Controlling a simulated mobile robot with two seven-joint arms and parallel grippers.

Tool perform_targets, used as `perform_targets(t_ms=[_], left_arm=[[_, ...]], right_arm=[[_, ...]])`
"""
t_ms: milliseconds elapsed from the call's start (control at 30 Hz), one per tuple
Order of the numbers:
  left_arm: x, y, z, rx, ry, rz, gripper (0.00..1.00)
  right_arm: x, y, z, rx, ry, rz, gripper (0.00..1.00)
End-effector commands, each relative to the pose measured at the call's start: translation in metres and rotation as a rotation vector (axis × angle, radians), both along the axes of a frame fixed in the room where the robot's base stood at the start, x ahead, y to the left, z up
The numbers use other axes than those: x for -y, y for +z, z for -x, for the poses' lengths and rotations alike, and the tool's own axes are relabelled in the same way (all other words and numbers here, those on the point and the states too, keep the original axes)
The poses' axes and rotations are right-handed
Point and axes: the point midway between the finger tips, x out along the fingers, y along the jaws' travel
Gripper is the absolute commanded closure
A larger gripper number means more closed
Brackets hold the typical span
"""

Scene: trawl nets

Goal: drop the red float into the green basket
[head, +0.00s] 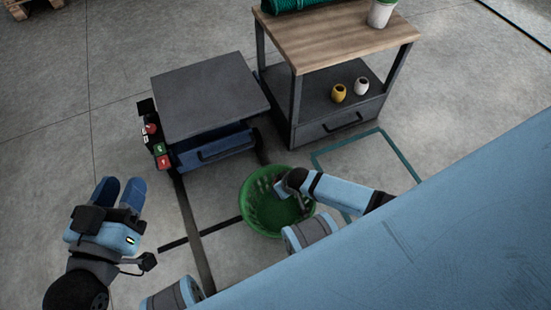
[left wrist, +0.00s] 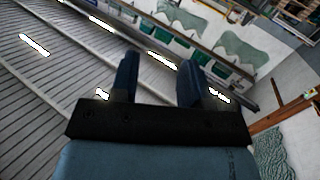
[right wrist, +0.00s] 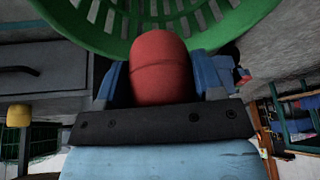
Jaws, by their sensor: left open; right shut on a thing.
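The green basket (head: 256,207) stands on the floor in the middle of the head view. The red float (right wrist: 161,68) shows in the right wrist view between the blue fingers of my right gripper (right wrist: 162,82), which is shut on it. The basket's slatted wall (right wrist: 92,22) is right behind the float there. In the head view my right arm reaches over the basket; its wrist hides part of the inside, and the float cannot be made out. My left gripper (head: 121,192) is open and empty, left of the basket; its spread fingers also show in the left wrist view (left wrist: 157,78).
A grey-topped drawer cart (head: 208,95) stands behind and left of the basket. A wooden-topped bench (head: 335,38) behind it carries a yellow cup (head: 338,93) and a white cup (head: 361,86) on its lower shelf. Floor right of the basket is marked with a teal outline (head: 390,143).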

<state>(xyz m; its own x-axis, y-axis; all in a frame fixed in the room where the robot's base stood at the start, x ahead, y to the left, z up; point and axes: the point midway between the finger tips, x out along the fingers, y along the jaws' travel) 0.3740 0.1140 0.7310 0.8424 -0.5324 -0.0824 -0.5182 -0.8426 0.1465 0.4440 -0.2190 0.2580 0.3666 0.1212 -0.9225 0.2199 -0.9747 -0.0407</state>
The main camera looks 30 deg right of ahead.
Motion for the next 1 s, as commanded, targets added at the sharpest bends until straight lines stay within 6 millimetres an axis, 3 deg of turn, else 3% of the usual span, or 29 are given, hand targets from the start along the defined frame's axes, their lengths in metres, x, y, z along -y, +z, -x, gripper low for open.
perform_targets(t_ms=[33, 133, 533, 567, 700, 1000], left_arm=[[-0.002, -0.0059, -0.0036, 0.036, 0.0, -0.021, 0.57], [-0.0045, -0.0034, -0.0078, 0.086, 0.002, -0.049, 0.57], [-0.0067, 0.0016, -0.0112, 0.129, 0.003, -0.076, 0.57], [-0.0067, 0.0016, -0.0112, 0.129, 0.003, -0.076, 0.57], [-0.0066, 0.0015, -0.0109, 0.128, 0.003, -0.075, 0.57], [-0.0065, 0.0036, -0.0107, 0.127, 0.002, -0.073, 0.57]], right_arm=[[0.0001, -0.012, -0.0001, 0.0, 0.0, 0.0, 0.61], [0.0001, -0.0177, -0.0001, 0.0, 0.0, 0.0, 0.61], [0.0001, -0.0199, 0.0001, 0.0, 0.0, 0.0, 0.61], [0.0001, -0.0199, 0.0001, 0.0, 0.0, 0.0, 0.36], [0.0002, -0.0199, 0.0, 0.0, 0.0, 0.0, 0.09], [0.0006, -0.0171, 0.0011, -0.001, 0.0, 0.0, 0.09]])
